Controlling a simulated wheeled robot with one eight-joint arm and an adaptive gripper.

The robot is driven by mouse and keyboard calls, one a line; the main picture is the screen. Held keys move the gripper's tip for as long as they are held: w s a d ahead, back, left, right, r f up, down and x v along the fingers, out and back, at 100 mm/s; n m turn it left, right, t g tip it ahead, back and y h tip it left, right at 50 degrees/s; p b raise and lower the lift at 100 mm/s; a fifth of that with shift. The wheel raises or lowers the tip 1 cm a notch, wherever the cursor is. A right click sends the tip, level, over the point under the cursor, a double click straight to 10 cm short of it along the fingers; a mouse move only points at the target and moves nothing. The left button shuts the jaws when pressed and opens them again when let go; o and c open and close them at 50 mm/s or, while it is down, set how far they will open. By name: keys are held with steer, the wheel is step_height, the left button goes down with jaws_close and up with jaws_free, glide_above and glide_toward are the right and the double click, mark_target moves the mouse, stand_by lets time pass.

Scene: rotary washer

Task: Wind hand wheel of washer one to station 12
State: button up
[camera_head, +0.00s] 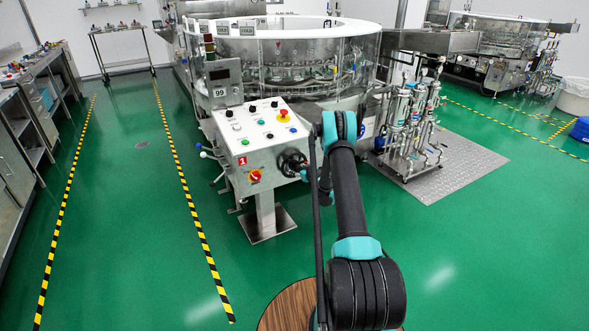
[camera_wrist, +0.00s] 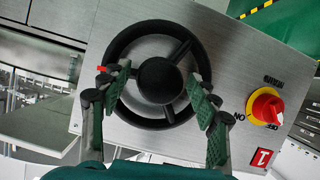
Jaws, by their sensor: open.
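The black hand wheel (camera_head: 292,162) is on the front of the washer's control box (camera_head: 262,150), which bears a red sign with a 1. In the wrist view the wheel (camera_wrist: 186,29) shows a round hub, spokes and a small red mark (camera_wrist: 102,68) at its left rim. My gripper (camera_wrist: 157,74) is open, with one green-padded finger on each side of the hub. Whether the fingers touch the wheel I cannot tell. In the head view my arm partly hides the wheel and gripper. A display above the box (camera_head: 219,92) reads 99.
A red-and-yellow rotary switch (camera_wrist: 267,108) sits right of the wheel in the wrist view. The round glazed washer (camera_head: 310,65) stands behind the box. A pipe-and-filter stand (camera_head: 408,125) is to the right. Green floor is clear in front.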

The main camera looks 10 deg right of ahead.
steer(key=shift+w, duration=0.1)
steer(key=shift+c, duration=0.5)
jaws_close()
